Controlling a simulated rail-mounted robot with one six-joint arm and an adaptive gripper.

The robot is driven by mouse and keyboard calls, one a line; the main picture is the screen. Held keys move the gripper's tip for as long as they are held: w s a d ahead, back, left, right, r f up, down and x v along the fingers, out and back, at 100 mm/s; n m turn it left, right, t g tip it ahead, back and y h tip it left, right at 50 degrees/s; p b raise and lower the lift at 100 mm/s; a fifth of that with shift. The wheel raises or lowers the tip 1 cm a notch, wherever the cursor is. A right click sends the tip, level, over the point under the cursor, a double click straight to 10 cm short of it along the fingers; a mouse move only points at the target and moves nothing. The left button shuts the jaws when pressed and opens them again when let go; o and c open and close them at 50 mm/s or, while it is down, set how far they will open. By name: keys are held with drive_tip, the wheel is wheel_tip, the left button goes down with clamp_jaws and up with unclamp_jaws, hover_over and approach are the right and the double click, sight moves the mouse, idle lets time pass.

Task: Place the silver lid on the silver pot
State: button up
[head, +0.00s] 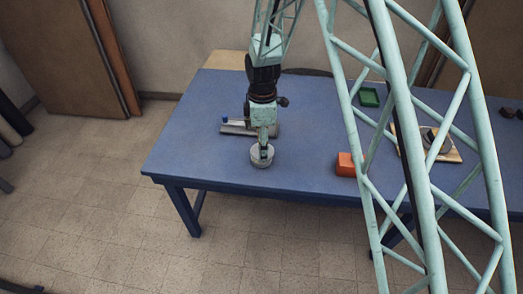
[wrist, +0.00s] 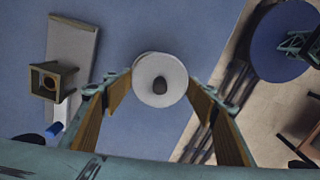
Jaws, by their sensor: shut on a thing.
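The silver lid (wrist: 172,72) is a pale round disc with a dark knob, seen from above in the wrist view. The silver pot (head: 262,160) stands on the blue table near its front edge in the head view. A second pale rim, apparently the pot's, shows just past the lid's upper left edge in the wrist view. My gripper (head: 263,149) points down over the pot. Its fingers are on either side of the lid, shut on it. The lid looks nearly centred over the pot; I cannot tell whether they touch.
A grey slab (head: 236,128) lies behind my gripper; a small box (wrist: 51,82) stands at it. An orange block (head: 346,165) and a green tray (head: 369,98) are to the right. The blue table (head: 205,150) is clear left of the pot.

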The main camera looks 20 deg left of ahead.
drive_tip(key=shift+w+a, duration=0.15)
drive_tip(key=shift+w, duration=0.2)
drive_tip(key=shift+w+a+f, duration=0.1)
drive_tip(key=shift+w+a, duration=0.1)
drive_tip(key=shift+w, duration=0.2)
drive_tip(key=shift+f+b, duration=0.35)
drive_tip(key=shift+f, duration=1.4)
drive_tip(key=shift+f, duration=0.45)
drive_tip(key=o, duration=0.8)
drive_tip(key=shift+o, duration=0.2)
drive_tip(key=shift+r, duration=0.15)
wheel_tip(320, 180, up, 13)
drive_tip(key=p, duration=0.1)
drive_tip(key=shift+f, duration=0.2)
